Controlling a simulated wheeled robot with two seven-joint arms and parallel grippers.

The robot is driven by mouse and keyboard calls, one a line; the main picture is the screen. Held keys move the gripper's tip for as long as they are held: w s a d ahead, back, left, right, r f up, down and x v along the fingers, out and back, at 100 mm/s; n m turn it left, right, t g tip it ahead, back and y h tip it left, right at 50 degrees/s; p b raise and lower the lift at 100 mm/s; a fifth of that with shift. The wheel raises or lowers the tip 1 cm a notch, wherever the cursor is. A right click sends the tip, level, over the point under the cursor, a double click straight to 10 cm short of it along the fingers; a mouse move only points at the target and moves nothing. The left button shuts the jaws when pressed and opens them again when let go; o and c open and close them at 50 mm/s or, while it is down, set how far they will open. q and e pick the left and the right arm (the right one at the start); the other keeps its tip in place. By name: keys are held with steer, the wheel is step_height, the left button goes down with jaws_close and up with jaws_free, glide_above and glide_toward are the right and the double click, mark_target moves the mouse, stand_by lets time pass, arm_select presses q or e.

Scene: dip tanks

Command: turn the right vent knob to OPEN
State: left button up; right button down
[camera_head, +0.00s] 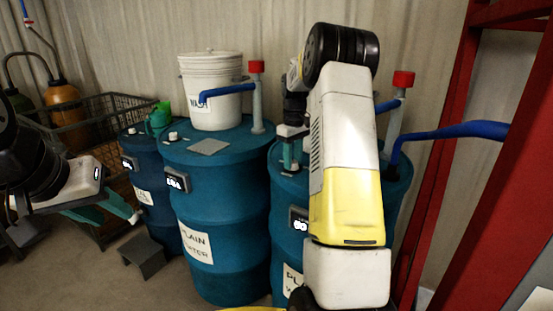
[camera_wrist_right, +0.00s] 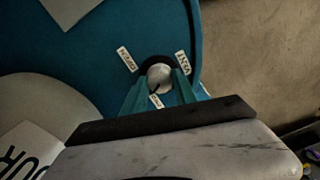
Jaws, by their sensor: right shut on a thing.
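The vent knob (camera_wrist_right: 159,74) is a pale round knob in a dark ring on top of a blue drum. Small white labels sit around it: one reading OPEN (camera_wrist_right: 127,60), one reading VENT (camera_wrist_right: 183,63), and a third (camera_wrist_right: 156,101), partly hidden between the fingers. My right gripper (camera_wrist_right: 158,88) is shut on the knob, with a teal finger on either side. In the head view my right gripper (camera_head: 290,157) reaches down onto the right drum (camera_head: 283,225), and the knob is hard to make out there. My left gripper (camera_head: 118,216) is open and empty at the left.
A middle drum (camera_head: 222,235) carries a white bucket (camera_head: 205,75) and a red-capped pipe (camera_head: 257,98). A darker drum (camera_head: 150,195) stands left of it. A blue pipe (camera_head: 455,131) and red frame posts (camera_head: 440,150) are close on the right. A wire crate (camera_head: 100,112) stands behind my left arm.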

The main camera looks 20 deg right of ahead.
steer(key=m, duration=1)
steer(key=shift+m, duration=2.3)
steer(key=c, duration=1)
jaws_free()
steer(key=shift+o, duration=0.2)
steer(key=shift+r, duration=0.1)
